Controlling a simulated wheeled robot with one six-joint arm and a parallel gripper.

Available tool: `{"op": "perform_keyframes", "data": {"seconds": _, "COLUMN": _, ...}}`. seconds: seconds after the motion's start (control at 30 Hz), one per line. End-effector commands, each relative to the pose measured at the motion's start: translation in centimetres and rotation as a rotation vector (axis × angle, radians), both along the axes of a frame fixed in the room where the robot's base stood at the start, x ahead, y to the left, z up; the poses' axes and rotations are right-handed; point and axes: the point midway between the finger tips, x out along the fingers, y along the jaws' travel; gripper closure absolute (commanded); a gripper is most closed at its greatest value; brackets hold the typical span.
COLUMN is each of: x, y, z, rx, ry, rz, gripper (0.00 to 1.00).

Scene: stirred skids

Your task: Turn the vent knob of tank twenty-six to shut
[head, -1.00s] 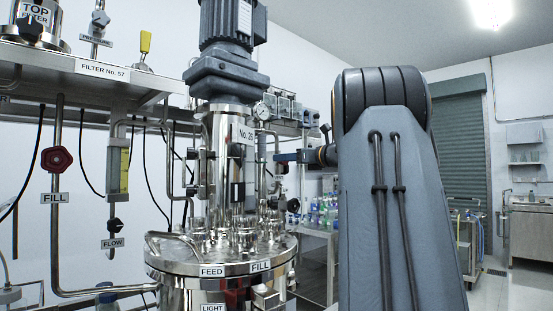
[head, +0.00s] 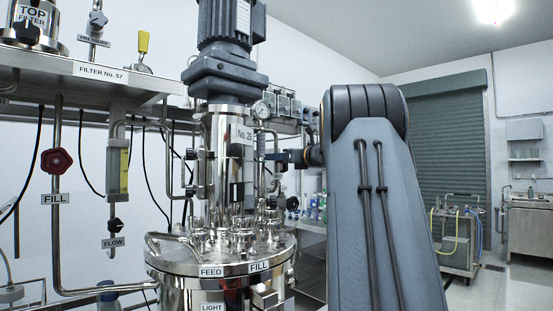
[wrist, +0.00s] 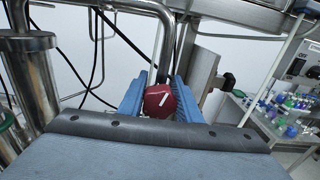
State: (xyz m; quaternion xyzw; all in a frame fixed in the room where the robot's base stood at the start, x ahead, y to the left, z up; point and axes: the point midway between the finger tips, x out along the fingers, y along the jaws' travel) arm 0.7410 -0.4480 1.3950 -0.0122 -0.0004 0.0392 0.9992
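The tank (head: 222,140) stands left of centre in the head view, its number plate (head: 245,134) on the column partly blurred. In the wrist view, a red knob (wrist: 161,101) with a white pointer mark, slanting up to the right, sits at the end of a bent metal pipe. My gripper (wrist: 161,92) has one blue finger on each side of this knob. The fingers look open around it; I cannot tell whether either touches it. In the head view my gripper (head: 283,157) is just right of the tank's column, and the knob between its fingers cannot be made out.
A steel shelf (head: 72,86) with pipes and a red FILL knob (head: 56,161) is at left. A dark-handled valve (wrist: 226,82) stands right of my gripper in the wrist view. Bottles (wrist: 275,114) stand on a table to the right. A trolley (head: 457,240) stands behind.

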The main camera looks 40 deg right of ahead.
Motion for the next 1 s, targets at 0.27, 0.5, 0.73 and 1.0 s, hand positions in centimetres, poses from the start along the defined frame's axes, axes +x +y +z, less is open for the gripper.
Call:
{"op": "perform_keyframes", "data": {"seconds": 0.27, "x": -0.05, "y": -0.06, "z": 0.04, "rx": 0.039, "ry": 0.003, "rz": -0.001, "gripper": 0.91}}
{"op": "perform_keyframes", "data": {"seconds": 0.5, "x": -0.07, "y": -0.15, "z": 0.10, "rx": 0.176, "ry": 0.015, "rz": -0.001, "gripper": 0.91}}
{"op": "perform_keyframes", "data": {"seconds": 0.73, "x": -0.10, "y": -0.28, "z": 0.19, "rx": 0.383, "ry": 0.030, "rz": -0.001, "gripper": 0.91}}
{"op": "perform_keyframes", "data": {"seconds": 1.0, "x": -0.09, "y": -0.42, "z": 0.11, "rx": 0.626, "ry": 0.049, "rz": -0.001, "gripper": 0.91}}
